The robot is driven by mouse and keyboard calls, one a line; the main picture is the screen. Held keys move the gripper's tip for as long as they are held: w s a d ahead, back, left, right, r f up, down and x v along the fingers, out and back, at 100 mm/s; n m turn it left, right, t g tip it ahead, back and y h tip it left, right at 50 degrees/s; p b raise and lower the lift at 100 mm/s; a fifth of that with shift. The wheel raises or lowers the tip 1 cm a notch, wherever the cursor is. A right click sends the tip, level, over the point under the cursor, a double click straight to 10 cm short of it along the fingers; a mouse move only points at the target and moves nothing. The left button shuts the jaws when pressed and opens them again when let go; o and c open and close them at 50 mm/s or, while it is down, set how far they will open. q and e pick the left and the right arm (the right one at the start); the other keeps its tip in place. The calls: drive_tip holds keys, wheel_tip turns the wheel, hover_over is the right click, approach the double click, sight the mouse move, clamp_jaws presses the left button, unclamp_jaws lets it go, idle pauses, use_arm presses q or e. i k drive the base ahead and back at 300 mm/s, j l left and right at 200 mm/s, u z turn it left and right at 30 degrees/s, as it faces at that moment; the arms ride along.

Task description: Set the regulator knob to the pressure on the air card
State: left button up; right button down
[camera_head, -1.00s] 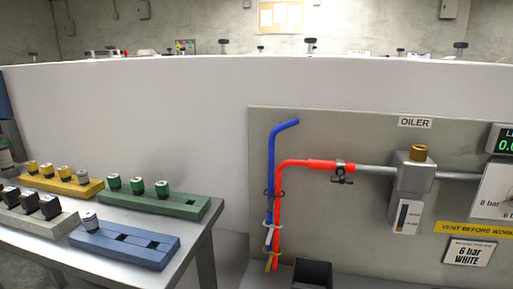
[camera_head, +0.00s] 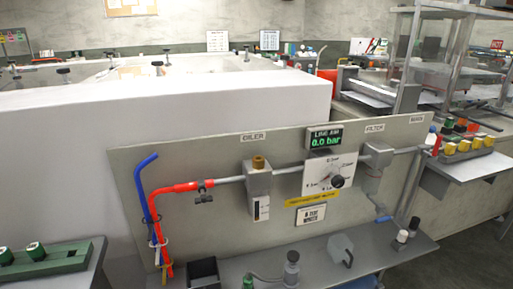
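The black regulator knob (camera_head: 337,181) sits on a white dial plate (camera_head: 318,183) on the grey panel. Bar marks ring the knob, but its exact setting is too small to read. The display (camera_head: 324,138) above the dial reads 0.0 bar. The air card (camera_head: 311,215) hangs below the dial, under a yellow strip (camera_head: 312,201); its print is blurred now, but the earlier frame reads "6 bar WHITE". Neither of my grippers is in view.
On the panel are the oiler (camera_head: 258,180), the filter (camera_head: 377,157), and red (camera_head: 178,189) and blue (camera_head: 139,188) hoses. A grey shelf (camera_head: 405,250) below holds a black box (camera_head: 203,271) and fittings. A side table (camera_head: 480,166) with yellow-capped parts stands right.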

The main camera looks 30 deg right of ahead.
sight(338, 181)
drive_tip(key=z, duration=1.4)
